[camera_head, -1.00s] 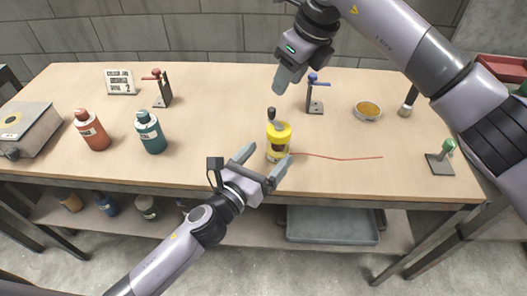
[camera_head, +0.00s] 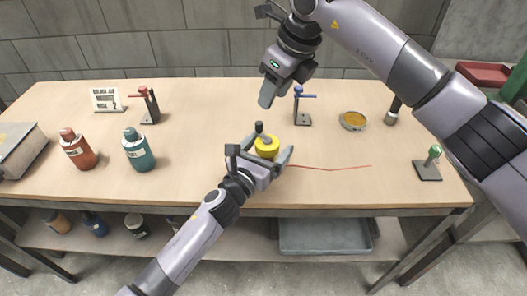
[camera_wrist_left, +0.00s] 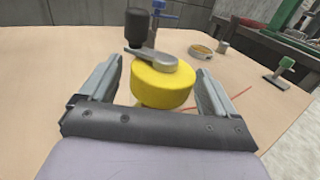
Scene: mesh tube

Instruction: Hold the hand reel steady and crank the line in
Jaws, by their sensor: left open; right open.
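The yellow hand reel (camera_head: 266,150) stands upright near the table's front edge. A grey crank arm with a black knob (camera_head: 259,127) sits on its top. In the left wrist view the reel (camera_wrist_left: 163,84) is between the two fingers of my left gripper (camera_wrist_left: 160,85), with gaps showing at both sides. My left gripper (camera_head: 269,149) is open around the reel from the front. A thin red line (camera_head: 325,169) runs from the reel to the right along the table. My right gripper (camera_head: 267,92) is above and behind the reel, pointing down, apart from the crank knob; its fingers overlap in view.
A blue-topped stand (camera_head: 302,106) is just behind my right gripper. An orange bottle (camera_head: 77,150) and a teal bottle (camera_head: 138,150) stand at left. A round dish (camera_head: 353,121) and a green-knobbed stand (camera_head: 428,165) are at right. Clear tabletop surrounds the red line.

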